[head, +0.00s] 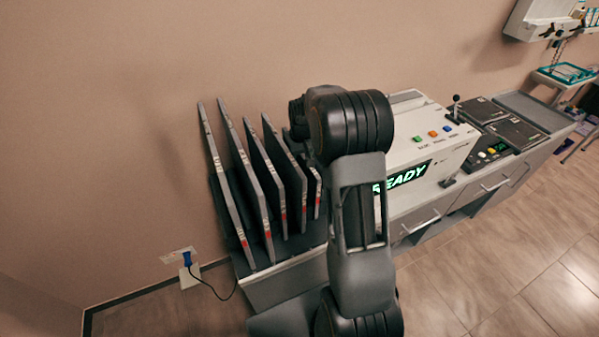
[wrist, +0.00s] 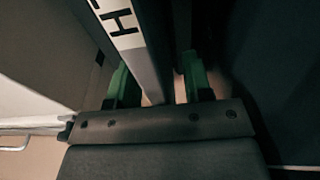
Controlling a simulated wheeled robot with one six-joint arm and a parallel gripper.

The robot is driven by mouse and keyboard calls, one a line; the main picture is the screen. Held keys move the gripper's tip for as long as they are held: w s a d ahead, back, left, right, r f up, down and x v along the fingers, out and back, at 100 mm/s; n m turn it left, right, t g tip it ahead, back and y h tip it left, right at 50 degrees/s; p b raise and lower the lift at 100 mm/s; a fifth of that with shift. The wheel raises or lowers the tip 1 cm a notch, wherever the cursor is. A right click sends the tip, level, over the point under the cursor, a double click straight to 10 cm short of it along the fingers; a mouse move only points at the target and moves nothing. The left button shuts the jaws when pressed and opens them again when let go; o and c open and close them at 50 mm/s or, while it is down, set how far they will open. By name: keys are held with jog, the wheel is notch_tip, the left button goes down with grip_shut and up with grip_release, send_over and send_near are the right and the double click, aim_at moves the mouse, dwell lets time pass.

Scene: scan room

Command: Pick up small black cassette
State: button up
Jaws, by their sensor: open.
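Several dark cassettes with pale edges and red marks stand on edge in a rack (head: 283,270) in the head view. The smallest visible one (head: 317,192) is at the right end, beside my arm and partly hidden by it. In the wrist view, my gripper (wrist: 158,80) is open, with its green fingers apart. A dark cassette with a pale edge lettered "H" (wrist: 125,30) reaches down between the fingers. I cannot tell whether either finger touches it. My gripper is hidden behind my arm in the head view.
Right of the rack is a light console with a green "READY" display (head: 408,176), coloured buttons and a lever (head: 454,108). Dark flat panels (head: 500,125) lie farther right on the counter. A wall socket with a blue plug (head: 187,260) is at left. The floor at lower right is clear.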

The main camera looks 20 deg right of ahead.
jog(key=shift+f, duration=0.15)
grip_shut()
dwell(0.4)
dwell(1.0)
